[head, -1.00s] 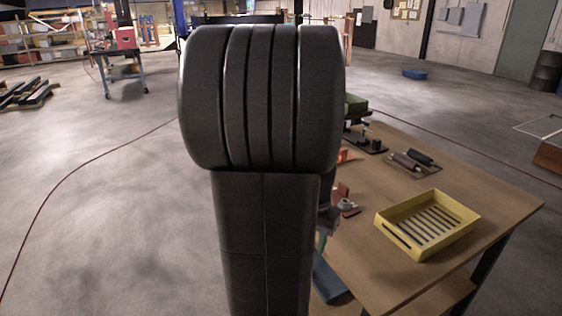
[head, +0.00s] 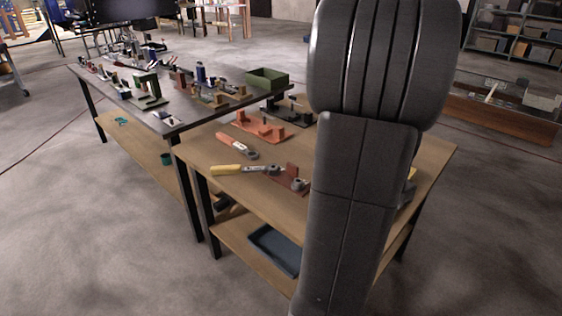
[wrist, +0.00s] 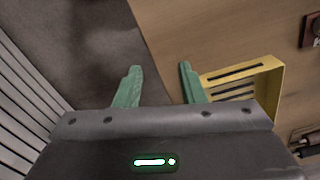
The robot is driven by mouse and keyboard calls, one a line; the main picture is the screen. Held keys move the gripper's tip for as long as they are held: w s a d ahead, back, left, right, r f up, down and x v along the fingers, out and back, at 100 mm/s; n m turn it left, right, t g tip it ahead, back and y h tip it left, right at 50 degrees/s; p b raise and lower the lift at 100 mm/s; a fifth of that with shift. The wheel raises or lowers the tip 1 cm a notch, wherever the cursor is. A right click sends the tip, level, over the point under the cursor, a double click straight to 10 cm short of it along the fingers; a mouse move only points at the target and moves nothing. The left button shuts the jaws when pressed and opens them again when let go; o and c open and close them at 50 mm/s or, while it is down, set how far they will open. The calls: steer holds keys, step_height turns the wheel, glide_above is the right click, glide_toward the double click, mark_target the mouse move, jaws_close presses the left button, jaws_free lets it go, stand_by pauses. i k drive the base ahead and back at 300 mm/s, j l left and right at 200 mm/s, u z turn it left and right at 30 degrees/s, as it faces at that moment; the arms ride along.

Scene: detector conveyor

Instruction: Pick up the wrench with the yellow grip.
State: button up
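The wrench with the yellow grip (head: 228,170) lies on the wooden table (head: 207,149) in the head view, left of my arm. Its yellow handle points left and its grey metal end points right. A similar tool with an orange-red grip (head: 231,142) lies just behind it. My gripper (wrist: 159,80) shows in the wrist view with its two green fingers apart and nothing between them. It is over the table's edge, beside the yellow slotted tray (wrist: 278,82). The wrench is not in the wrist view. My arm hides the gripper in the head view.
Red-brown and orange fixtures (head: 262,127) stand close behind and right of the wrench. A dark workbench (head: 172,124) with several parts and a green bin (head: 267,78) adjoins at the back left. A blue tray (head: 272,248) sits on the lower shelf.

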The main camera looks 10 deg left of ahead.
mark_target(237, 169)
steer(key=i+j+z, duration=0.2)
steer(key=j+z, duration=0.15)
steer(key=j, duration=0.4)
steer(key=i+j+z, duration=0.1)
steer(key=j+z, duration=0.25)
steer(key=j, duration=0.4)
steer(key=j+z, duration=0.35)
steer(key=j, duration=2.1)
steer(key=z, duration=0.05)
